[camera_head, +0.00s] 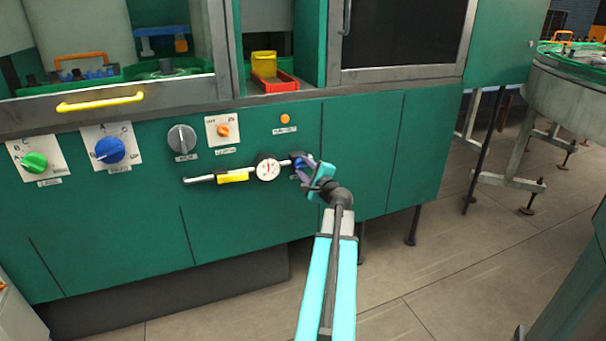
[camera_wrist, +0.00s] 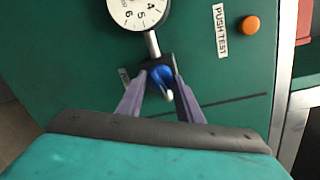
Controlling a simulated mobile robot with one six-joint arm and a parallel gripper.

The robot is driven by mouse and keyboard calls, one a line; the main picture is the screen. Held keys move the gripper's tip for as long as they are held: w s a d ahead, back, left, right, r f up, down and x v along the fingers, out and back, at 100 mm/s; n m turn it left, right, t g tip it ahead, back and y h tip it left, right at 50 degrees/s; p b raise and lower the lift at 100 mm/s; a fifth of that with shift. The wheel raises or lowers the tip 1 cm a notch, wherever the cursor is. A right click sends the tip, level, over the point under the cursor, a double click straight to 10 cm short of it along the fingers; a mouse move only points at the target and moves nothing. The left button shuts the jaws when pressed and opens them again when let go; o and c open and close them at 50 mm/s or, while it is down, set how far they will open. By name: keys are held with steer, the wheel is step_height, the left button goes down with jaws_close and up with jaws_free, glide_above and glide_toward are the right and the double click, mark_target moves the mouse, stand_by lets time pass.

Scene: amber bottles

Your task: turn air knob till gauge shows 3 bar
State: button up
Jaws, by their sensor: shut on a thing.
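The air knob (camera_wrist: 160,75) is blue and sits on a dark block on the green panel, at the end of a short pipe from the gauge. My gripper (camera_wrist: 161,88) is shut on the knob, one purple finger on each side. In the head view my gripper (camera_head: 310,178) covers most of the knob. The round white gauge (camera_head: 267,168) is left of the gripper in the head view. In the wrist view the gauge (camera_wrist: 139,12) is cut by the top edge; the numbers 4, 5 and 6 show. Its reading cannot be told.
An orange push-test button (camera_head: 285,118) is above the gauge, and it is right of the knob in the wrist view (camera_wrist: 250,25). A yellow handle (camera_head: 232,177) is on the pipe. Grey (camera_head: 182,139), blue (camera_head: 110,150) and green (camera_head: 35,163) knobs are further left.

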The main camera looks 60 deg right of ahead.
steer(key=shift+w+r, duration=0.1)
stand_by(0.3)
steer(key=o, duration=1)
steer(key=shift+d, duration=0.1)
steer(key=shift+o, duration=0.2)
